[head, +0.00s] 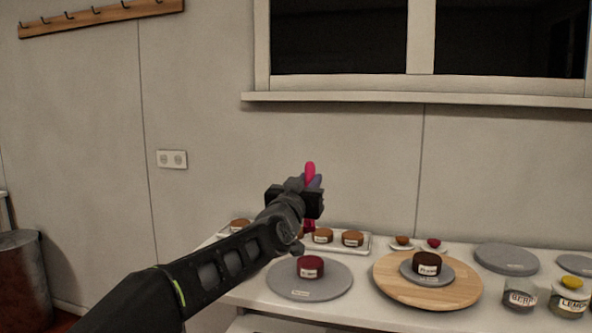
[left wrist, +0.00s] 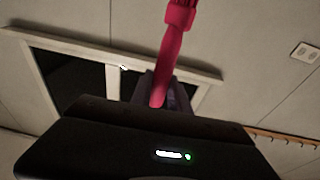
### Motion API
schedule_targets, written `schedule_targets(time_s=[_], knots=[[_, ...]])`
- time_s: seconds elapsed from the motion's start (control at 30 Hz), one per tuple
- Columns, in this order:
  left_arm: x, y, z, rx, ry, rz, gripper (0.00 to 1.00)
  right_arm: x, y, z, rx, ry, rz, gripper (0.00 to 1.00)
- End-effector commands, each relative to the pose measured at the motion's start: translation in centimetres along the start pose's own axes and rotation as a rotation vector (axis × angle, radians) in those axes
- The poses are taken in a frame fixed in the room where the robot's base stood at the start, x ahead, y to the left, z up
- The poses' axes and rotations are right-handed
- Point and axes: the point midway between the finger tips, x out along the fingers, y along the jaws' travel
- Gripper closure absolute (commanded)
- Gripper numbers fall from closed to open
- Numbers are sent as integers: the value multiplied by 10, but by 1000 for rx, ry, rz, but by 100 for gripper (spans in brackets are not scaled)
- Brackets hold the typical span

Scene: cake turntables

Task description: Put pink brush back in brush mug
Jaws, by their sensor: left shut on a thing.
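The pink brush (head: 310,168) is held upright in my left gripper (head: 314,190), above the back of the counter in the head view. The left gripper is shut on it. In the left wrist view the pink brush (left wrist: 172,52) runs up from between the dark fingers (left wrist: 165,95). The brush's lower part shows just below the gripper in the head view. I do not see the brush mug in either view; my left arm covers part of the counter. My right gripper is not in view.
A tray (head: 366,246) with small cakes stands under the gripper. A grey turntable (head: 330,287) with a red cake and a round wooden board (head: 388,289) with a dark cake stand in front. Labelled jars (head: 519,297) are at right. A window sill (head: 340,97) is on the wall behind.

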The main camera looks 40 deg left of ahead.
Motion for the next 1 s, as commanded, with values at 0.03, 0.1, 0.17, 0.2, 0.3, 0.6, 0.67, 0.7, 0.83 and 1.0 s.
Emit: schedule_targets(time_s=[0.03, 0.1, 0.17, 0.2, 0.3, 0.6, 0.67, 0.7, 0.83, 1.0], knots=[[-2, 9, 14, -1, -2, 15, 100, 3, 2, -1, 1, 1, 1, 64], [-6, 21, 30, -5, -2, 38, 100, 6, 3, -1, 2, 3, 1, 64], [-10, 32, 44, -8, -2, 60, 100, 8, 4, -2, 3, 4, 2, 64], [-13, 40, 56, -11, -3, 76, 100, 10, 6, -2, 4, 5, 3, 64], [-24, 63, 90, -19, -6, 128, 100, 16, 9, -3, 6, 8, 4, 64], [-97, 154, 233, -62, -11, 378, 100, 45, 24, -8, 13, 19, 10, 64], [-117, 171, 262, -72, -12, 430, 100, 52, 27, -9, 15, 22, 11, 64], [-131, 182, 280, -78, -12, 464, 100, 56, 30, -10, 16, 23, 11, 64], [-169, 207, 333, -92, -10, 546, 100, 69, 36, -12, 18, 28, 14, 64], [-195, 220, 381, -97, -5, 587, 100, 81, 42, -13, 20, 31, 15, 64]])
